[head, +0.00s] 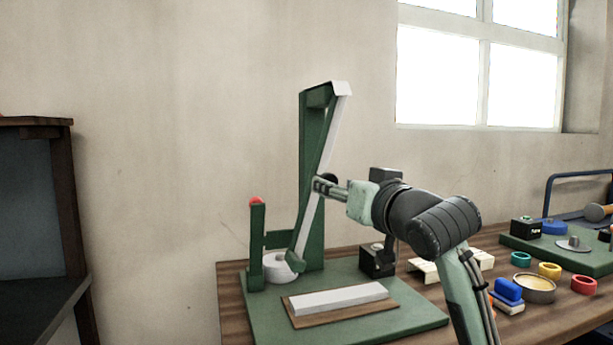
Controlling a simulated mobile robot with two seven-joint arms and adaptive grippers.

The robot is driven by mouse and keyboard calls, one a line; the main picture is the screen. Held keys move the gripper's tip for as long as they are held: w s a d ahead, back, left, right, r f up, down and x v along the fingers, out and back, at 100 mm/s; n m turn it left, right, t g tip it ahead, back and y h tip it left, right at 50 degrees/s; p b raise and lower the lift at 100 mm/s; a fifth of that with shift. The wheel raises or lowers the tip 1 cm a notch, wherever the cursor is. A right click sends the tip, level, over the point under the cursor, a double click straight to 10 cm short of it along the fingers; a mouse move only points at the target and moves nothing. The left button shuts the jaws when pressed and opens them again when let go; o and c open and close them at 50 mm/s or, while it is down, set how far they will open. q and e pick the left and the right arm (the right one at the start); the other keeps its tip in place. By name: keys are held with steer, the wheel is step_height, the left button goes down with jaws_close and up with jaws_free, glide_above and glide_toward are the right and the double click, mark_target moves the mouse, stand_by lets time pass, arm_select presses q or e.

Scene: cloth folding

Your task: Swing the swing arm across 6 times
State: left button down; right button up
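The swing arm (326,132) is a long pale bar hung from the top of a tall green post (307,150). My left gripper is not in view.
The stand is on a green base (262,318) on a wooden table (231,290). A white bar (338,299) lies on a brown board, and a white ring (278,270) sits behind. A black block (376,262) is at right. Coloured rings and blocks fill the table's right side.

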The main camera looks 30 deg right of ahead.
steer(key=w, duration=0.3)
steer(key=w+d, duration=0.1)
steer(key=w, duration=0.2)
steer(key=shift+w+d+r+p, duration=0.1)
steer(key=shift+w+d+p, duration=0.05)
steer(key=shift+w+p, duration=0.25)
steer(key=shift+w, duration=0.45)
steer(key=shift+d, duration=0.1)
steer(key=shift+c, duration=1.4)
steer(key=c, duration=0.7)
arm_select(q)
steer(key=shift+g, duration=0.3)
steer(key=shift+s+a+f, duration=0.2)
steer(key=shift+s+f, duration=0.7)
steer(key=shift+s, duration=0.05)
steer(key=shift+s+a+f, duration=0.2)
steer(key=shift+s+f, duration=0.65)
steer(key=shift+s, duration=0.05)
arm_select(e)
jaws_close()
